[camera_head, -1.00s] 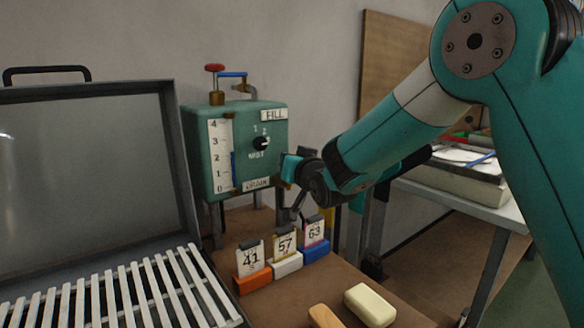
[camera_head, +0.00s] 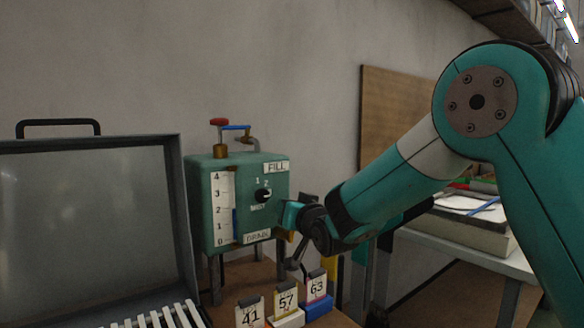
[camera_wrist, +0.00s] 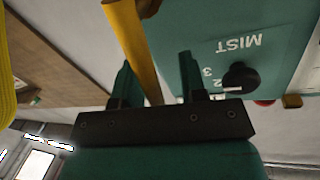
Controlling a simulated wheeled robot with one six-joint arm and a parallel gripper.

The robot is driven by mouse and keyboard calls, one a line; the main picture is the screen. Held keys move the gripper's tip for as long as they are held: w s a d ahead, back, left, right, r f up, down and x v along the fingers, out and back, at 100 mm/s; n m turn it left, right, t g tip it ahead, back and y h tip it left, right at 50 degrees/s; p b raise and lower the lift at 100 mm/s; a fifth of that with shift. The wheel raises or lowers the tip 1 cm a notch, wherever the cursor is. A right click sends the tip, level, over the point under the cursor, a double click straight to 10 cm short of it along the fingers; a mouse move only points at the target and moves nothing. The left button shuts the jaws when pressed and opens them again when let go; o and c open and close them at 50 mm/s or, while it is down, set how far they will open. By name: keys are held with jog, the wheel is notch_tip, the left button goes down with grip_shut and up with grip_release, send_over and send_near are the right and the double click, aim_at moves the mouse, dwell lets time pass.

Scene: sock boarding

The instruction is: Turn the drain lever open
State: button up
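A yellow lever-like bar (camera_wrist: 135,45) runs down between my fingers in the wrist view, nearer the left finger. I take it for the drain lever; in the head view it is mostly hidden behind my gripper. My gripper (camera_wrist: 156,80) is open, with a clear gap between the fingers. In the head view my gripper (camera_head: 288,213) is at the box's lower right edge. Whether a finger touches the bar I cannot tell.
The MIST knob (camera_wrist: 240,77) is right of my fingers in the wrist view. Red and blue valve handles (camera_head: 219,122) stand on top of the box. Number cards 41, 57 and 63 (camera_head: 317,288) stand below. An open grey case (camera_head: 90,220) is at left, a side table (camera_head: 480,250) at right.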

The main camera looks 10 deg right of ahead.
notch_tip(320, 180, up, 19)
jog(key=p, duration=0.2)
jog(key=shift+f, duration=0.2)
